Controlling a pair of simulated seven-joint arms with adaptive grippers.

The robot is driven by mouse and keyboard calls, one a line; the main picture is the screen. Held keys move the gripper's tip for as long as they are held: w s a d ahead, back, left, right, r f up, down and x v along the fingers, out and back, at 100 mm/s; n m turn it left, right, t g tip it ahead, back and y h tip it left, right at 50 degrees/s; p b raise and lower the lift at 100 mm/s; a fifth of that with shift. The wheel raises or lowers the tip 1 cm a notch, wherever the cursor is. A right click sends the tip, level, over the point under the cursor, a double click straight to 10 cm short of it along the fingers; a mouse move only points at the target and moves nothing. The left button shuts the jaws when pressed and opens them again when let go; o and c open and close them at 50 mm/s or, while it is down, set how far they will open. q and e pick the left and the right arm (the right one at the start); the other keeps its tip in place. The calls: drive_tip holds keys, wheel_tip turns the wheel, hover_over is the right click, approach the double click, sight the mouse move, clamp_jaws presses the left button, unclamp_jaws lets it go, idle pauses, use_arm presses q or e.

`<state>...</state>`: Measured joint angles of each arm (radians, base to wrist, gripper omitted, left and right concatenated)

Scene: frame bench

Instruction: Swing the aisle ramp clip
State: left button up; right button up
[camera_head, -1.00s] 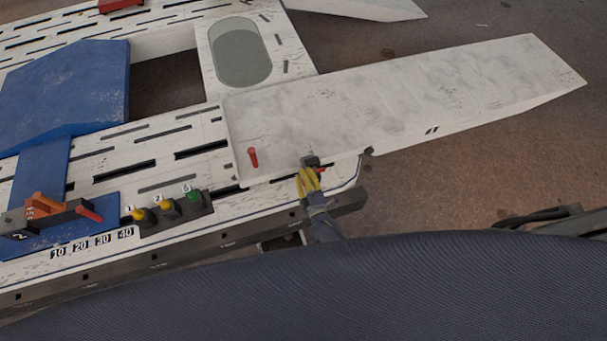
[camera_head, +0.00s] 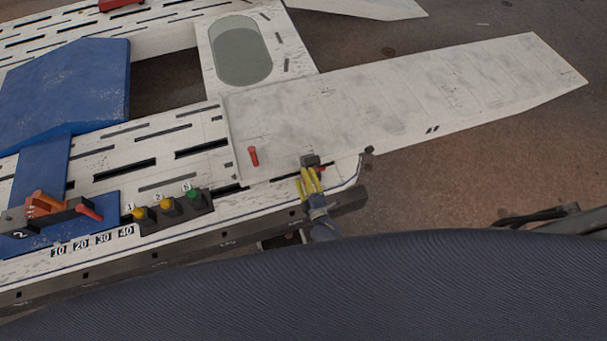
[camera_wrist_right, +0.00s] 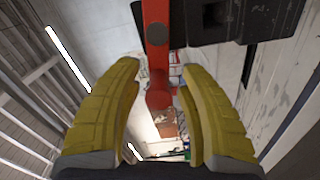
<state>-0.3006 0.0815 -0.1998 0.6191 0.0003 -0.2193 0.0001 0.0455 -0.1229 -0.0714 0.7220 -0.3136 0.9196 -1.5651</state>
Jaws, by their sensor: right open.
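My right gripper (camera_head: 308,176), with yellow fingers, is open at the clip. In the right wrist view its fingers (camera_wrist_right: 160,80) stand on both sides of the lever, with gaps visible. In the head view the fingers hide the lever. My left gripper is out of view.
A red pin (camera_head: 253,156) stands on the ramp left of the clip. A row of yellow and green knobs (camera_head: 167,207) and an orange-red lever unit (camera_head: 50,207) lie further left. A dark rail (camera_head: 160,262) runs along the bench's near edge. Brown floor is open beyond the ramp.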

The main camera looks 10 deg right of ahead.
drive_tip(key=s+d, duration=0.1)
drive_tip(key=s, duration=0.9)
drive_tip(key=shift+s+d, duration=0.15)
drive_tip(key=shift+s, duration=0.2)
